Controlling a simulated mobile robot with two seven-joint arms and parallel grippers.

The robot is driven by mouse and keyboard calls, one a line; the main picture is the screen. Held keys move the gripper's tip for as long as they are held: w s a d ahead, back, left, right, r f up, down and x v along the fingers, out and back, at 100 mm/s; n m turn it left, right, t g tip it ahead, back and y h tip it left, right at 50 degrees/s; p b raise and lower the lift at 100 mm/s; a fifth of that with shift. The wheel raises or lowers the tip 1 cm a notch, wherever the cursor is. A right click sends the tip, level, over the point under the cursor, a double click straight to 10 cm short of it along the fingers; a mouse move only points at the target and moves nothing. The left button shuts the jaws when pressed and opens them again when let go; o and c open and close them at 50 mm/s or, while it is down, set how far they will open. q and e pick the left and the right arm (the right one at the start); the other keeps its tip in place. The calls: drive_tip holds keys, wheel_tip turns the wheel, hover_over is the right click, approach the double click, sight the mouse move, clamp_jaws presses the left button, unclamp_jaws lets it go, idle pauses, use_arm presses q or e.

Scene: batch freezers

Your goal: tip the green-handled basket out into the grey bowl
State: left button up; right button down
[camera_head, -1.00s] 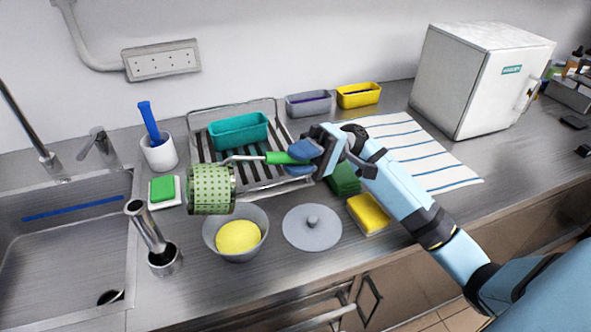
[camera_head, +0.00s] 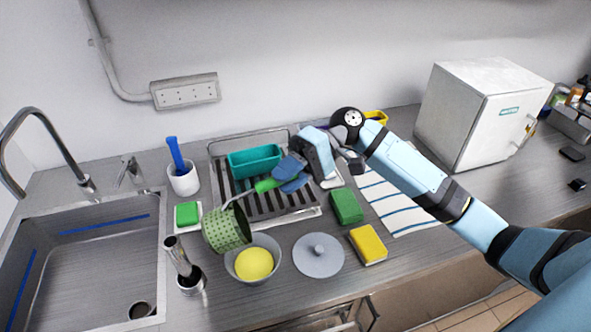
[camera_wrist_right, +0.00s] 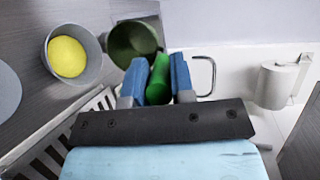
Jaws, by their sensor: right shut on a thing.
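My right gripper (camera_head: 288,178) is shut on the green handle of the green-handled basket (camera_head: 226,231). The handle also shows between the blue fingers in the right wrist view (camera_wrist_right: 158,82). The basket, pale green with dark dots, hangs tilted, its mouth toward the lower right, at the upper left of the grey bowl's rim. The grey bowl (camera_head: 272,273) stands on the counter with a yellow mass (camera_head: 253,263) in it. In the right wrist view the basket (camera_wrist_right: 132,42) is beside the bowl (camera_wrist_right: 90,70); its inside looks dark green. I cannot tell whether it holds anything. My left gripper is not in view.
A grey lid (camera_head: 318,258), a yellow sponge (camera_head: 368,246) and a green sponge (camera_head: 346,206) lie right of the bowl. A metal cylinder (camera_head: 191,282) stands close on its left. Behind is a rack with a teal tray (camera_head: 255,162). The sink (camera_head: 80,265) is at left.

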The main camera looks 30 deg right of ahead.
drive_tip(key=a+r+h+p, duration=0.1)
drive_tip(key=r+p, duration=0.1)
drive_tip(key=a+r+h+p, duration=0.1)
drive_tip(key=a+r+p, duration=0.1)
drive_tip(key=p, duration=0.1)
drive_tip(key=w+a+r+m+h+p, duration=0.1)
drive_tip(key=r+p, duration=0.1)
drive_tip(key=p, duration=0.1)
drive_tip(key=shift+a+r+h, duration=0.1)
drive_tip(key=shift+a+h, duration=0.05)
drive_tip(key=shift+h, duration=0.25)
drive_tip(key=shift+a+h, duration=0.3)
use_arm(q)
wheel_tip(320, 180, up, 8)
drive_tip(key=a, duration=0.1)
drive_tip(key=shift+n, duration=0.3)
use_arm(e)
drive_tip(key=w+a+r+m+g+h, duration=0.1)
drive_tip(key=w+a+m+h, duration=0.1)
drive_tip(key=a+h, duration=0.7)
drive_tip(key=shift+w+a+r, duration=0.15)
drive_tip(key=shift+a+r, duration=0.2)
drive_tip(key=shift+a, duration=0.65)
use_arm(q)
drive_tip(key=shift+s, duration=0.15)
